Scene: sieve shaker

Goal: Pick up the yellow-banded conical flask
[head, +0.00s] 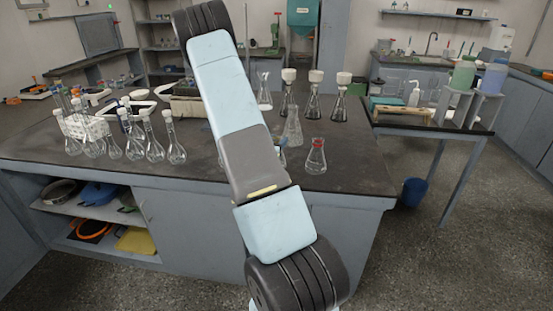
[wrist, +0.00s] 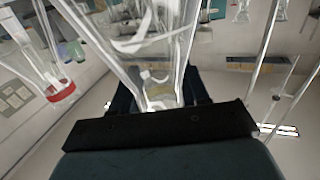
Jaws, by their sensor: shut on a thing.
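In the wrist view, my gripper (wrist: 163,98) is shut on a clear glass conical flask (wrist: 160,45). A dull yellow band shows low between the dark fingers, so I take it for the yellow-banded conical flask. The flask's glass fills the middle of the view above the jaws; whether its base touches the bench cannot be told. In the head view my arm hides the gripper. A red-banded flask (head: 316,158) stands on the bench just right of my arm, and it also shows at the left in the wrist view (wrist: 62,90).
A clear conical flask (head: 292,128) stands behind the red-banded one. Several white-topped flasks (head: 312,100) stand farther back. The bench's (head: 352,178) front right is clear.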

